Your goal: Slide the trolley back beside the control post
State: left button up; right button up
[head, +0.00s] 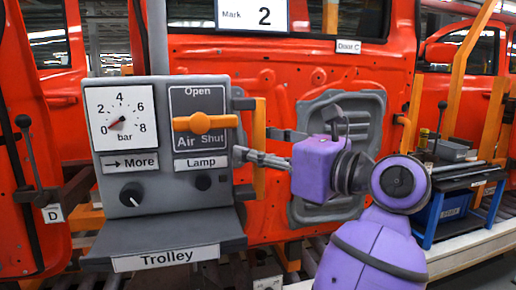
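A grey control panel (155,222) stands at left centre with a pressure gauge, an orange air valve lever (205,123) and two knobs. Its lower ledge bears a label reading "Trolley" (166,258). An upright orange handle (259,182) is fixed by brackets to the panel's right side.
An orange car body (290,65) with a grey door panel (370,110) fills the background. A blue tool stand (430,215) with a dark top is at the right. A lever marked D (36,165) stands at the far left.

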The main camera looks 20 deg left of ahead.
pick_arm(q)
grip_shut()
jog(key=shift+a+f, duration=0.1)
jog(key=shift+a, duration=0.1)
dwell(0.3)
